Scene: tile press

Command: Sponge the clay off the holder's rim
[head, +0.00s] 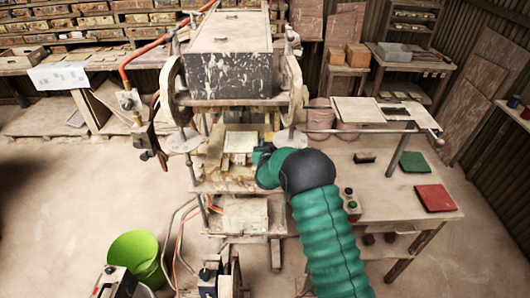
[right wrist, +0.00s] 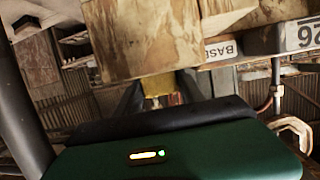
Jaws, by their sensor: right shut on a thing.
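My right gripper (head: 262,154) reaches into the press (head: 228,75) from the right, beside a pale square plate (head: 240,142) on the press bed. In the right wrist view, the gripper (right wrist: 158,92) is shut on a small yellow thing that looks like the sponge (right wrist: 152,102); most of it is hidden. A stained wooden block (right wrist: 145,38) fills the wrist view just beyond the fingers. It may be part of the holder. I cannot tell whether the sponge touches it, and no clay on a rim can be made out.
A side table (head: 375,185) at the right holds a green pad (head: 414,162), a red pad (head: 435,198) and a dark brush-like thing (head: 365,158). A lime green bucket (head: 136,254) stands on the floor at the left. Hoses hang around the press.

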